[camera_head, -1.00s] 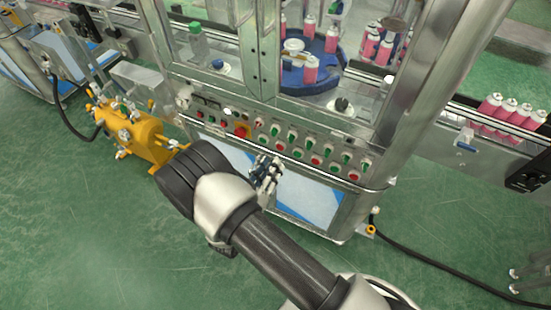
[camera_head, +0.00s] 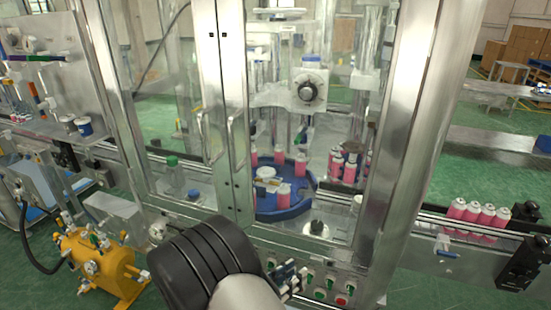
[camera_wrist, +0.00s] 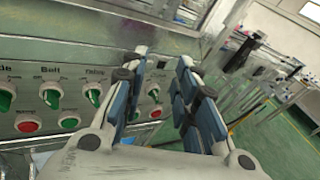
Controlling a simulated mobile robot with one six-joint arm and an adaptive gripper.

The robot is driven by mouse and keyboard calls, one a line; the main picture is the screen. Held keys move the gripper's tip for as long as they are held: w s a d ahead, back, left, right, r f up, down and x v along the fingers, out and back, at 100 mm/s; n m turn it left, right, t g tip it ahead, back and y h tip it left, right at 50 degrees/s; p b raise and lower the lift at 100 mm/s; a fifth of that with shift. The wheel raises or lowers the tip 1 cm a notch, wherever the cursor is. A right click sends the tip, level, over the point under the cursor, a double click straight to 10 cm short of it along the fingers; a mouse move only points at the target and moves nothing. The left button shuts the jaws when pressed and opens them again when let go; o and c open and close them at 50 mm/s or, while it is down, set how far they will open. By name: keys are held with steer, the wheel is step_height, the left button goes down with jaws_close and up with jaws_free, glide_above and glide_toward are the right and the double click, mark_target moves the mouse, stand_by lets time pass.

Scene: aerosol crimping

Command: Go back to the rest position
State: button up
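My gripper (camera_wrist: 160,88) is in front of the machine's control panel (camera_wrist: 62,76) in the wrist view. Its two blue-padded fingers stand apart with nothing between them. The panel, with green switches and red buttons, lies left of and behind the fingers. In the head view my gripper (camera_head: 290,279) shows small at the bottom, beside the panel (camera_head: 330,282), partly hidden by my own arm. I cannot tell the exact gap between fingers and panel.
The crimping machine's glass doors (camera_head: 222,120) are closed. Pink cans stand on a blue turntable (camera_head: 282,206) inside and on the conveyor (camera_head: 420,222) at right. A yellow tank (camera_head: 98,266) stands on the floor at left. Green floor lies open at right.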

steer(key=s+d+r+m+g+y, duration=0.3)
steer(key=s+d+r+m+g, duration=0.7)
steer(key=s+d+r+m, duration=0.4)
steer(key=s+a+r+m+t+y, duration=0.2)
steer(key=s+m+y, duration=0.2)
steer(key=m, duration=0.3)
steer(key=s+a+r+m+t+y, duration=0.1)
steer(key=s+r+m+t+y, duration=0.1)
steer(key=s+m+y, duration=0.3)
steer(key=shift+s+a+r+m+y, duration=0.35)
steer(key=shift+s+m, duration=0.1)
steer(key=shift+m, duration=0.75)
steer(key=shift+f, duration=0.1)
stand_by(0.6)
